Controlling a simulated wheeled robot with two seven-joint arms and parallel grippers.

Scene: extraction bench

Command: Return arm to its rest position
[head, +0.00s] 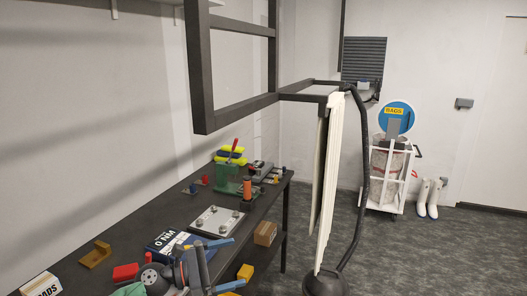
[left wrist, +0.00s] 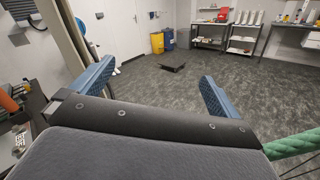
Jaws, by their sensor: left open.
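My left gripper (head: 237,262) shows at the bottom of the head view, over the front part of the dark bench (head: 150,224). Its two blue fingers are spread apart with nothing between them. In the left wrist view the left gripper (left wrist: 157,75) is also open and empty, with open floor beyond the fingers. My left arm's dark round links show at the bottom of the head view and hide part of the bench. My right gripper is in neither view.
Near the gripper lie a blue box (head: 170,243), a metal plate (head: 217,220), a red block (head: 125,273) and a yellow block (head: 245,272). A tall pale panel (head: 328,190) with a black hose (head: 362,190) stands right of the bench. The floor (head: 420,260) further right is clear.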

